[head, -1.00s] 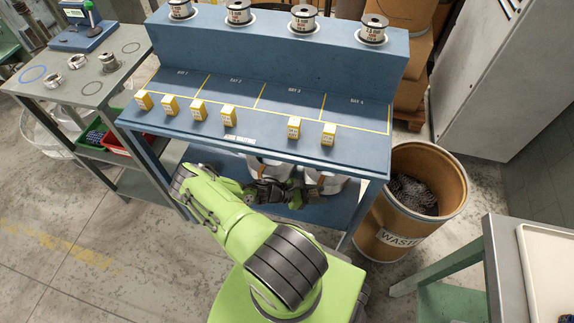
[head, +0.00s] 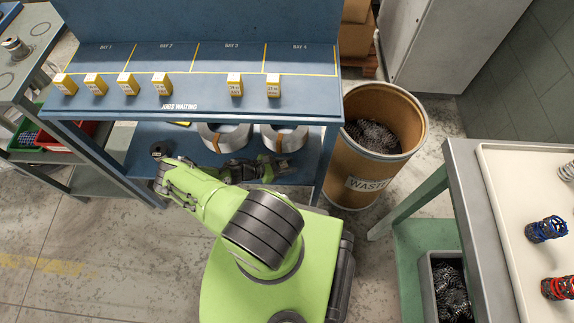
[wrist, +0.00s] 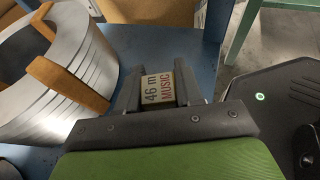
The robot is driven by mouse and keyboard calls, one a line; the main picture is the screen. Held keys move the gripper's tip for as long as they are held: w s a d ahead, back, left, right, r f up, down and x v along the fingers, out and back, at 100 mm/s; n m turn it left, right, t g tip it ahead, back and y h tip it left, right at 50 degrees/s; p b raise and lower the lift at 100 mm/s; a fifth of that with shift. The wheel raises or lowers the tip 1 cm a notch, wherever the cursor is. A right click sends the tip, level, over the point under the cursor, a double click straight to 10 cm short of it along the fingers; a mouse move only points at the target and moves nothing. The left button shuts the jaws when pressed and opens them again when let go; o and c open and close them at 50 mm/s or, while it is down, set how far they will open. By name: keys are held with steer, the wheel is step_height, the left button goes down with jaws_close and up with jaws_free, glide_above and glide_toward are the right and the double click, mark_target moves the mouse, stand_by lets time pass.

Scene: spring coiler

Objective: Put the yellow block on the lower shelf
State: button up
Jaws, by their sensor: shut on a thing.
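A small block (wrist: 159,90) with a pale label reading "46 m MUSIC" sits between the two dark fingers of my gripper (wrist: 157,80) in the wrist view. The fingers are shut on it; little of its yellow shows. In the head view my gripper (head: 282,166) is low at the front of the lower shelf (head: 143,146), near the right wire coil; the block cannot be made out there. In the wrist view, blue shelf surface (wrist: 160,40) lies beyond the block. I cannot tell whether the block touches it.
Two wire coils (head: 226,135) with orange bands stand on the lower shelf; one is close left of the gripper (wrist: 55,80). Several yellow blocks (head: 161,84) stand on the upper deck (head: 200,98). A waste drum (head: 375,150) stands right of the bench.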

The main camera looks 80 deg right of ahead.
steer(key=o, duration=1)
steer(key=shift+r, duration=0.1)
steer(key=p+v, duration=0.2)
steer(key=v, duration=1)
steer(key=shift+a, duration=0.1)
